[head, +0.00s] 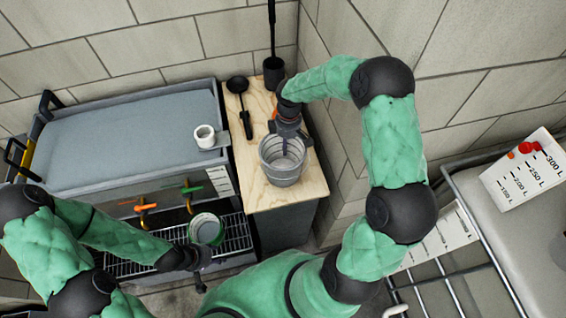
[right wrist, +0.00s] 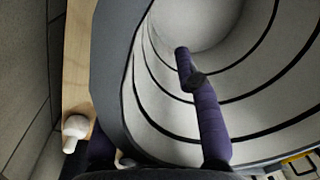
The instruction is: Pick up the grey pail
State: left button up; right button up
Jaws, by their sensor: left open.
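The grey pail (head: 283,172) is upright at the front of the wooden counter top (head: 250,193), with dark bands around it. My right gripper (head: 287,138) reaches down over its back rim. In the right wrist view, one purple finger extends inside the pail (right wrist: 240,75), and a bit of purple shows outside the wall at lower left. The outer finger is mostly hidden, so I cannot tell whether the fingers press on the wall. My left gripper (head: 200,260) is open and empty, low at lower left, near a green-rimmed container (head: 206,230).
A black ladle (head: 241,100) and a dark holder with a long handle (head: 273,70) are on the counter behind the pail. A grey basin (head: 130,140) with a white cup (head: 205,135) stands left. A tiled wall is close on the right. A graduated jug (head: 525,170) stands far right.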

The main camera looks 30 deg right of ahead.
grip_shut()
jog(key=shift+r, duration=0.1)
